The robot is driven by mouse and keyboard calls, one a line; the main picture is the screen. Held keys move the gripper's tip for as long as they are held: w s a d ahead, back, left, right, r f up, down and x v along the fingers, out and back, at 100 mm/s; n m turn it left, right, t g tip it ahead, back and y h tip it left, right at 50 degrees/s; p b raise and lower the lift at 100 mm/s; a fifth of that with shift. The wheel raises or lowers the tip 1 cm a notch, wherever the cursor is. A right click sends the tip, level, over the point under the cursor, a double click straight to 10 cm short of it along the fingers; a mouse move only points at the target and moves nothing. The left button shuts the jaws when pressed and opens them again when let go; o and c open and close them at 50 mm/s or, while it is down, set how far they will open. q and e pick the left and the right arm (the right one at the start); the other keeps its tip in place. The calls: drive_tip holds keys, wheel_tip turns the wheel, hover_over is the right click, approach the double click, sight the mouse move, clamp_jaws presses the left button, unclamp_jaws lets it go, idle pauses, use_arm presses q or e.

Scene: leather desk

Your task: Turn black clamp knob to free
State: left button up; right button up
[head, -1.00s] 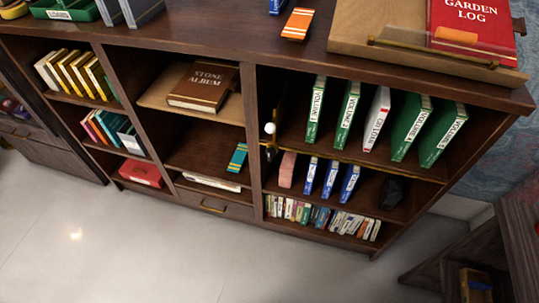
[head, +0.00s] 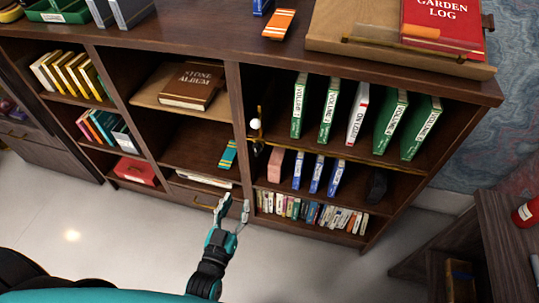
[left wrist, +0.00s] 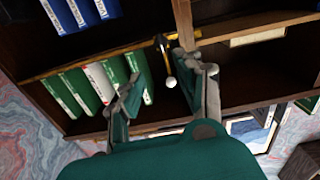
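The black clamp knob (head: 258,147) appears as a small dark shape at the left end of the brass rail on the right bookcase bay. It is small and dark, so its angle is unclear. A white ball (head: 255,124) sits just above it by a short brass rod. In the left wrist view the white ball (left wrist: 171,83) and brass rod show between my fingers, with a dark piece (left wrist: 159,41) at the rail end. My left gripper (head: 235,203) is open and empty, below and in front of the knob. My right gripper is out of view.
Green volumes (head: 328,112) and a white one stand on the upper right shelf. Blue books (head: 316,174) and a pink block (head: 275,164) stand below. The divider (head: 238,120) is just left of the knob. Floor in front is clear.

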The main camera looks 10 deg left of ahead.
sight(256, 152)
use_arm(q)
drive_tip(key=w, duration=1.7)
drive_tip(key=shift+w+d+r, duration=0.3)
drive_tip(key=shift+c, duration=0.3)
clamp_jaws()
